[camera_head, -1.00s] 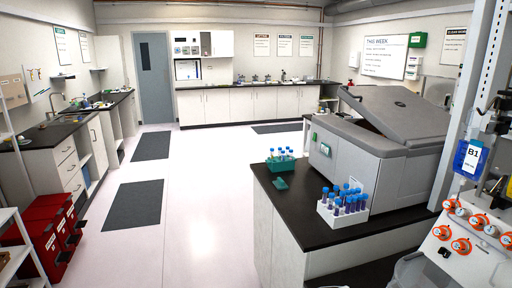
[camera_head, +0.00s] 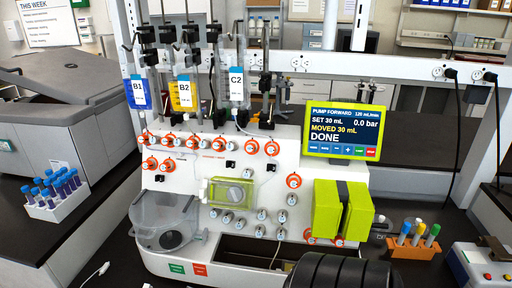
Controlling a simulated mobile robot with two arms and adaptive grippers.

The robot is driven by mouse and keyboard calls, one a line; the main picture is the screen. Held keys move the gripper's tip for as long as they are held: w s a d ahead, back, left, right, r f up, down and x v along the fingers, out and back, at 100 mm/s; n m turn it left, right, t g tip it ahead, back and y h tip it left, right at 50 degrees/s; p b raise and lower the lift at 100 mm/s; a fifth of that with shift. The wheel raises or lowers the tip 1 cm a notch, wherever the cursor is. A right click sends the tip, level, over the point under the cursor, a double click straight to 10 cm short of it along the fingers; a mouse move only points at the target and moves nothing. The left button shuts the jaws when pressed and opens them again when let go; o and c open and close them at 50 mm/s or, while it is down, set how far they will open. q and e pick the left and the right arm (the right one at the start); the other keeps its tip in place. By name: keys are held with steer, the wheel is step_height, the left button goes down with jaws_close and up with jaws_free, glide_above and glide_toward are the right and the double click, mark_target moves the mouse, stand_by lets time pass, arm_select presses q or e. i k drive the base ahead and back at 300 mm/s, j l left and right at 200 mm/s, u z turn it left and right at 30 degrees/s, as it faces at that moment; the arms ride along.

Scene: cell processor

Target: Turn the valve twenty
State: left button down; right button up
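The white cell processor (camera_head: 225,160) stands on the dark bench in the middle of the view. Its front panel carries orange valves in an upper row, including one valve (camera_head: 250,147) near the middle and another (camera_head: 294,181) to the right. Several grey valves, such as one (camera_head: 227,217), sit lower down. The valve numbers are too small to read, so I cannot tell which is valve twenty. The screen (camera_head: 344,132) reads PUMP FORWARD, SET 30 mL, MOVED 30 mL, DONE, 0.0 bar.
Bags B1 (camera_head: 138,92), B2 (camera_head: 184,92) and C2 (camera_head: 236,86) hang above the panel. A grey bowl (camera_head: 165,220) is at its lower left. Tube racks stand left (camera_head: 54,205) and right (camera_head: 418,246).

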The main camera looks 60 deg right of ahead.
mark_target(281, 235)
steer(key=z, duration=2.25)
